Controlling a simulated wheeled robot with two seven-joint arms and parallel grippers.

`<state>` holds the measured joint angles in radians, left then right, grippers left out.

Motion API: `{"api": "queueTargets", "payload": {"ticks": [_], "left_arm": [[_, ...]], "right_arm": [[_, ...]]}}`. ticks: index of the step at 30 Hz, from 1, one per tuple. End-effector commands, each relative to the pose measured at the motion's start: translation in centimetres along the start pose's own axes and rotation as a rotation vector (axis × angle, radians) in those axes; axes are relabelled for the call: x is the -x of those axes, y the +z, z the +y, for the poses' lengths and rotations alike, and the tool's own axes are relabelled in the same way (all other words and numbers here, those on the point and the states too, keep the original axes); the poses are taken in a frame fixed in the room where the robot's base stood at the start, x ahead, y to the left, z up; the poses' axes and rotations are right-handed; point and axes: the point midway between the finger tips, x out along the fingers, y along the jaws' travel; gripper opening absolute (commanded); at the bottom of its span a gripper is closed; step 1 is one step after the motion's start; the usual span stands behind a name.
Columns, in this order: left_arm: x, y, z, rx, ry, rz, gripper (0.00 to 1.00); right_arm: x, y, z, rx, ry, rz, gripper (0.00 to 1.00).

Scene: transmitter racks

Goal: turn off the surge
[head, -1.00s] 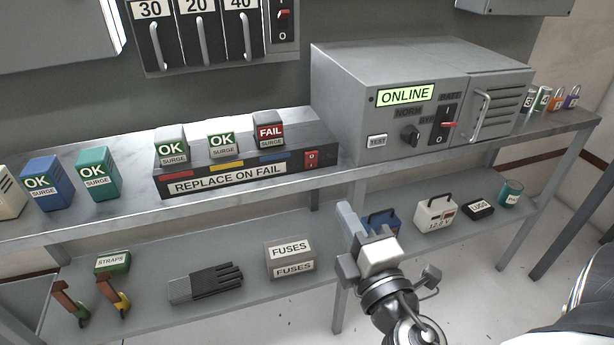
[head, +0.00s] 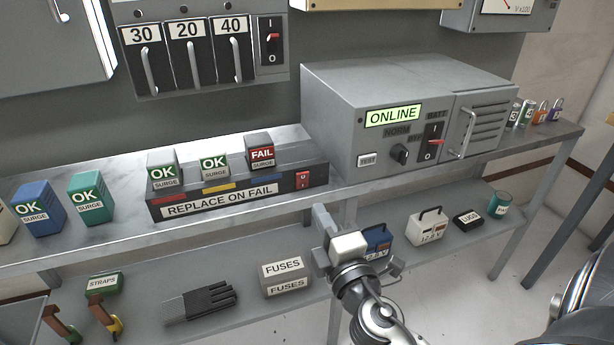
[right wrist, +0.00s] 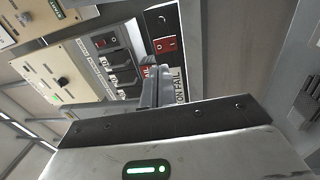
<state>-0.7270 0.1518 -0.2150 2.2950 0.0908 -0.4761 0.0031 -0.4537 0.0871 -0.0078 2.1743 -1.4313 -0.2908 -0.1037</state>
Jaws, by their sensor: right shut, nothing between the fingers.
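The surge strip (head: 240,197), labelled REPLACE ON FAIL, lies on the upper shelf. Its red rocker switch (head: 302,180) is at its right end. On it stand two modules reading OK (head: 164,173) (head: 214,163) and one reading FAIL (head: 261,152). My right gripper (head: 321,214) is shut and empty, a little below and right of the switch in the head view. In the right wrist view the red switch (right wrist: 166,46) shows just beyond the fingers (right wrist: 154,86), which partly cover the strip. I cannot tell the exact gap. My left gripper is out of view.
A grey cabinet reading ONLINE (head: 410,122) stands right of the strip, with a knob and red-levered switch. Blue (head: 38,208) and green (head: 91,198) surge modules stand left. The lower shelf holds a fuse box (head: 285,276), a glove and batteries.

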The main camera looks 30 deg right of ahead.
Motion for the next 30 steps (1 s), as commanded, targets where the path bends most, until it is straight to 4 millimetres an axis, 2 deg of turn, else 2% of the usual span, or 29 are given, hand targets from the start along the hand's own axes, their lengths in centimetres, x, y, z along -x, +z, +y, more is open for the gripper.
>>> {"api": "queueTargets", "payload": {"ticks": [1,6,12,17,26,30], "left_arm": [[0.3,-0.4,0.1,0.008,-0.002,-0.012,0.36],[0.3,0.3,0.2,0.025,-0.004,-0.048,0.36],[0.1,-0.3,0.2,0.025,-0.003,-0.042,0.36],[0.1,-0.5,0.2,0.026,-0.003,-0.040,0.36],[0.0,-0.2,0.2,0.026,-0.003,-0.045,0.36],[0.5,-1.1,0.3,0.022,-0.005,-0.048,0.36]], "right_arm": [[-1.4,0.0,0.7,0.002,0.004,0.000,0.00],[-4.7,0.0,0.4,0.001,0.002,0.000,0.00],[-7.1,0.0,0.1,0.000,0.000,0.000,0.00],[-7.7,0.0,0.0,0.000,-0.001,0.000,0.00],[-7.8,0.0,-0.1,0.000,-0.001,0.000,0.00],[-8.0,0.0,0.4,-0.001,-0.016,0.000,0.00]]}}
